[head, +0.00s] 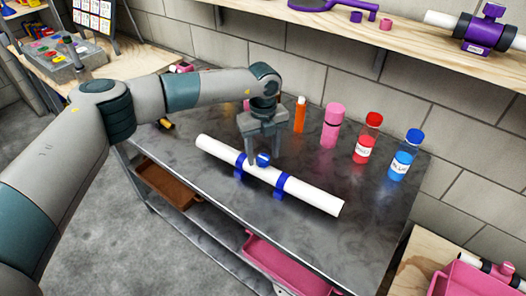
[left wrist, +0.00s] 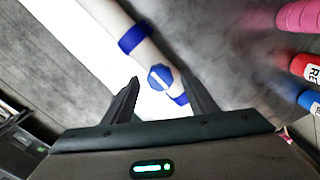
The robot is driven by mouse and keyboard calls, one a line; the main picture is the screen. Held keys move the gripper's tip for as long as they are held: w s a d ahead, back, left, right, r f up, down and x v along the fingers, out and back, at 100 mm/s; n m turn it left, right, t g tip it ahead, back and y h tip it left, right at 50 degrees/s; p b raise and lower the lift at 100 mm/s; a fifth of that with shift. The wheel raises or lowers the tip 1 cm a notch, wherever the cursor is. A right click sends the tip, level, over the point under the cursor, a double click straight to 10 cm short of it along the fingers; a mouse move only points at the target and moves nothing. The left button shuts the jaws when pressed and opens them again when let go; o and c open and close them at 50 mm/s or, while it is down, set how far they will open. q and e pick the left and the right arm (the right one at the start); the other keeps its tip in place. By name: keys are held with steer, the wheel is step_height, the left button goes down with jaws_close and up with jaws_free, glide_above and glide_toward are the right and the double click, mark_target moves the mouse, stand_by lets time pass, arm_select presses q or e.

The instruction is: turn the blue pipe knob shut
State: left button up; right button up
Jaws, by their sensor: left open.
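The blue pipe knob (head: 263,159) sits on top of a white pipe (head: 311,194) that lies across the metal table. Two blue clamps, a left one (head: 240,166) and a right one (head: 282,186), go around the pipe. My left gripper (head: 265,154) points down over the knob, its fingers open. In the left wrist view the knob (left wrist: 160,78) shows a white bar across its face and lies between the two open fingertips (left wrist: 164,92). I cannot tell whether either finger touches it. My right gripper is not in view.
Behind the pipe stand an orange bottle (head: 300,115), a pink bottle (head: 332,126), a red-capped bottle (head: 367,138) and a blue-capped bottle (head: 405,155). A wooden shelf (head: 400,45) runs above. The table (head: 365,235) is clear at the pipe's right end.

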arm_select(q)
steer(key=shift+f, duration=0.4)
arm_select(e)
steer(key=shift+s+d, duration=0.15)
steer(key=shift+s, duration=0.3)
